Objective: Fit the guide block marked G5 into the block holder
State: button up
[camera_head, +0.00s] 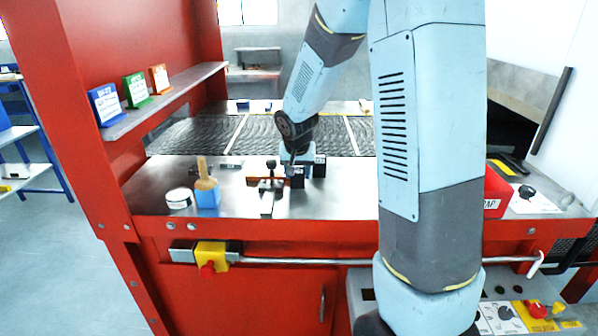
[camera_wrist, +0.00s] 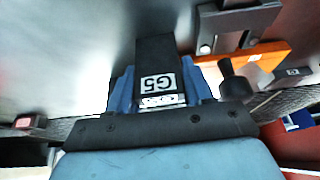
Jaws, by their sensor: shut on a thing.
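The dark guide block marked G5 (camera_wrist: 155,55) is held between the blue fingers of my gripper (camera_wrist: 163,88), its white label facing the wrist camera. In the head view my gripper (camera_head: 291,158) is low over the bench, at two dark blocks (camera_head: 297,177) with small white labels; which is G5 is too small to tell. A fixture with an orange bar (camera_head: 280,182), black knob and metal plate, apparently the block holder, is just left of the blocks. In the wrist view its orange bar (camera_wrist: 255,60), black-handled knob (camera_wrist: 234,80) and grey bracket (camera_wrist: 238,25) are right of G5.
A blue pot with a brush (camera_head: 207,192) and a round tin (camera_head: 179,198) stand left on the steel bench. A red box (camera_head: 494,192) is at the right. The mesh belt (camera_head: 200,136) runs behind. A shelf (camera_head: 170,95) with signs juts out at left.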

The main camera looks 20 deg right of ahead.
jog(key=o, duration=1.1)
jog(key=shift+r, duration=0.1)
